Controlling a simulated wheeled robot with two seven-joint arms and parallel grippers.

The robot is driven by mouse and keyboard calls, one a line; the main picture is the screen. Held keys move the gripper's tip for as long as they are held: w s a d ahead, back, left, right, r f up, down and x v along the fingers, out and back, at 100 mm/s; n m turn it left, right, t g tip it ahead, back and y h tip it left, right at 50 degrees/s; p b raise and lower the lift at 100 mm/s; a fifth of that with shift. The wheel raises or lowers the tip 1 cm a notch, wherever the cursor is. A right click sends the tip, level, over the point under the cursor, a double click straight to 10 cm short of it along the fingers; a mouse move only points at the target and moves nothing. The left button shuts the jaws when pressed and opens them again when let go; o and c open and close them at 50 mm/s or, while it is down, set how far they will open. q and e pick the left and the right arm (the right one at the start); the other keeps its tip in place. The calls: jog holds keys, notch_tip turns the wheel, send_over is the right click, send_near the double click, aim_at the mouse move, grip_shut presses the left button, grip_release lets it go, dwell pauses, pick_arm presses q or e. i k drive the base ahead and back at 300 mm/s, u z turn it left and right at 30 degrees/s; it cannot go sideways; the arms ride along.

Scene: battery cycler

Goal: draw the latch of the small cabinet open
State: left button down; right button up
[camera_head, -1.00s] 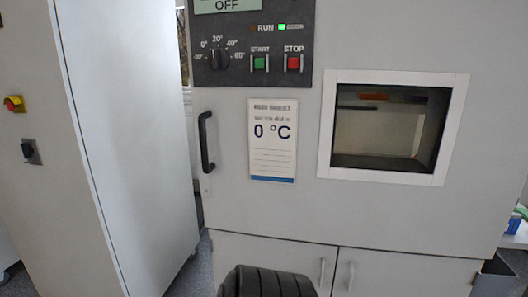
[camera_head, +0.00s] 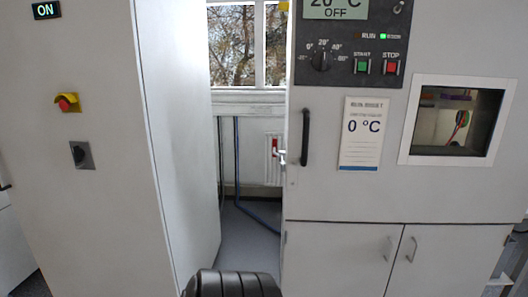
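A large grey cabinet (camera_head: 340,210) stands at the right, with a black vertical bar handle (camera_head: 305,137) at its left edge. A small metal lever (camera_head: 281,157) shows just left of that handle; I cannot tell whether it is the latch. A tall pale cabinet (camera_head: 115,220) stands at the left, with a black rotary switch (camera_head: 81,154) and a red knob on a yellow plate (camera_head: 68,102). I cannot tell which one is the small cabinet.
The right cabinet carries a control panel (camera_head: 350,50), a 0 °C notice (camera_head: 360,133) and a window (camera_head: 455,120) with coloured wires behind it. Two lower doors have handles (camera_head: 388,248). A floor gap (camera_head: 245,225) runs between the cabinets towards a window wall.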

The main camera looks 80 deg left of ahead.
aim_at(275, 140)
jog(key=u, duration=2.4)
jog(key=i, duration=0.5)
jog(key=z, duration=0.45)
jog(key=k, duration=1.15)
jog(key=u, duration=0.25)
jog(key=i, duration=1.45)
jog(key=z, duration=0.55)
